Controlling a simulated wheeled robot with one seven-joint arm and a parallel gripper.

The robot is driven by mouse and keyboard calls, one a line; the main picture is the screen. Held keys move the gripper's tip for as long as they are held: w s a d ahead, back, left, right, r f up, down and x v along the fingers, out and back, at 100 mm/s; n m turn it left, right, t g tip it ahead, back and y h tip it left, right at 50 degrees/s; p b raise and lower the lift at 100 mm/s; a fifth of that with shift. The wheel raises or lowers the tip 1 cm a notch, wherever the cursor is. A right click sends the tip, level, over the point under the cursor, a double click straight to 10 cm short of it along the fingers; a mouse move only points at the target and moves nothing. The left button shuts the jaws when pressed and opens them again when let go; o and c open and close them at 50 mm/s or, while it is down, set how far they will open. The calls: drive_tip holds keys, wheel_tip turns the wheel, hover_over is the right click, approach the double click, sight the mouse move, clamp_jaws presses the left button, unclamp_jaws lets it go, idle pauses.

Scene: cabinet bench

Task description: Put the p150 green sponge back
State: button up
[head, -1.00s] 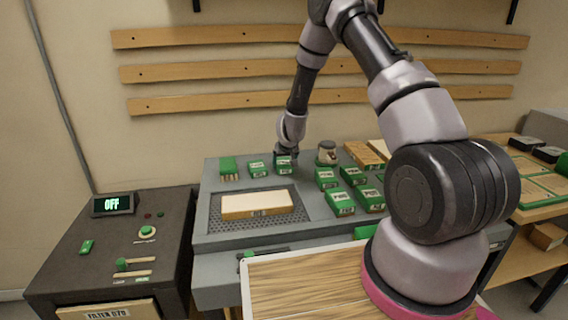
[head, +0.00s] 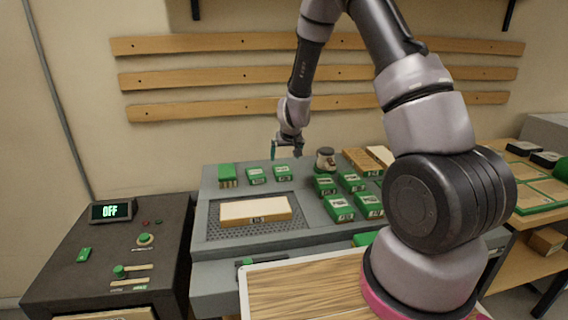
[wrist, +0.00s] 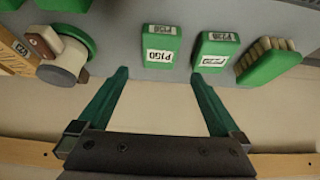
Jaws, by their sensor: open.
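The green P150 sponge (head: 282,174) rests on the grey bench top at the back, at the right end of a short row with another green block (head: 256,175) and a brush (head: 227,176). Its P150 label is readable in the wrist view (wrist: 161,46), where the neighbouring block (wrist: 215,52) and the brush (wrist: 269,61) lie to its right. My gripper (head: 286,152) is open and empty, above and apart from the sponge. In the wrist view, the sponge lies ahead of the gap between my fingertips (wrist: 160,76).
Several other green blocks (head: 340,207) stand to the right, near a small pot-like object (head: 325,159). A pale block (head: 255,210) sits on a perforated mat (head: 220,232). A dark control cabinet (head: 110,255) showing OFF stands left. Wooden rails (head: 200,109) line the wall behind.

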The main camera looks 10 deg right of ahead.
drive_tip(key=s+d+r+m+y, duration=0.1)
drive_tip(key=s+r, duration=0.5)
drive_tip(key=r, duration=0.7)
drive_tip(key=s+d+r+m+y, duration=0.1)
drive_tip(key=s+r, duration=0.6)
drive_tip(key=r, duration=0.6)
drive_tip(key=s+d+r+m, duration=0.1)
drive_tip(key=s+r, duration=0.3)
drive_tip(key=s, duration=0.6)
drive_tip(key=s+d+r+m, duration=0.1)
drive_tip(key=s+d+r, duration=0.2)
drive_tip(key=s, duration=0.8)
drive_tip(key=shift+s+r+t, duration=0.15)
drive_tip(key=shift+r+t, duration=0.15)
drive_tip(key=shift+r, duration=0.35)
